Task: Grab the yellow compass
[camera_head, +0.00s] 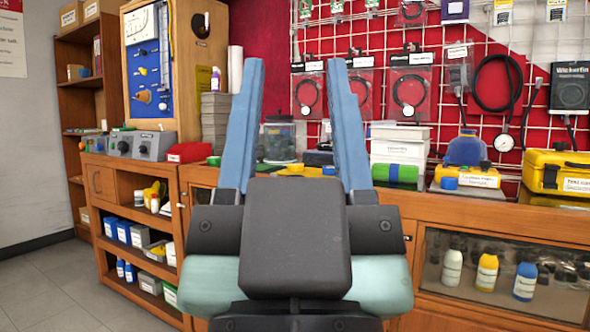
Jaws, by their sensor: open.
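My gripper (296,65) is in the middle of the view, its two long blue fingers pointing up and wide apart with nothing held between them. I cannot make out a clear yellow compass. A low yellow object (300,171) lies on the wooden counter, seen between the fingers. It is small and partly hidden by the gripper, so I cannot tell what it is. At the right, a blue and yellow device (467,178) stands on the counter, and a yellow case (556,176) with a black handle is beyond it.
The wooden counter (420,198) runs across the view. A clear tub (280,142), white boxes (399,150) and a green-and-blue roll (395,173) crowd it. Behind is a wire grid with gauges (494,85) and packets. A blue tool board (148,65) stands at left. Bare floor (50,295) lies lower left.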

